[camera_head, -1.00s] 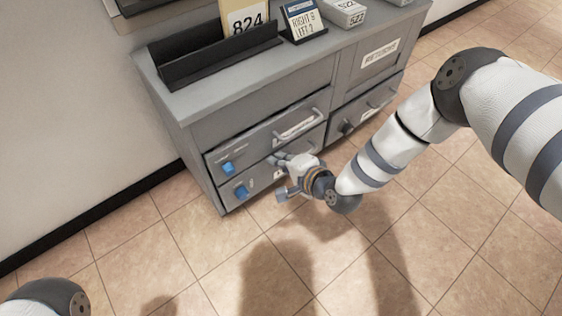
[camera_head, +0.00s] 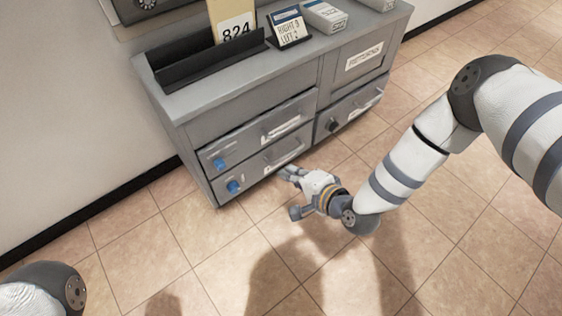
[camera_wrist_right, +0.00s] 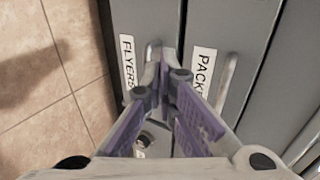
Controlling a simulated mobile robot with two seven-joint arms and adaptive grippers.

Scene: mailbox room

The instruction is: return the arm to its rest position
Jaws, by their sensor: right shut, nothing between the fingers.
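My right arm (camera_head: 395,180) reaches in from the right in the head view. Its gripper (camera_head: 289,172) is shut and empty, low in front of the grey cabinet (camera_head: 250,88) and just off its lower drawers. In the right wrist view the gripper's purple-padded fingers (camera_wrist_right: 166,72) come together in front of the drawer fronts labelled "FLYERS" (camera_wrist_right: 127,68) and "PACK..." (camera_wrist_right: 204,72), the rest hidden. Of my left arm, only a rounded joint (camera_head: 45,288) shows at the lower left; its gripper is out of view.
The cabinet has closed-looking drawers with bar handles and blue knobs (camera_head: 219,163). On top stand a black tray (camera_head: 205,62), an "824" card (camera_head: 234,28), a small sign (camera_head: 288,28) and a white box (camera_head: 325,16). The tiled floor (camera_head: 190,235) in front is clear.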

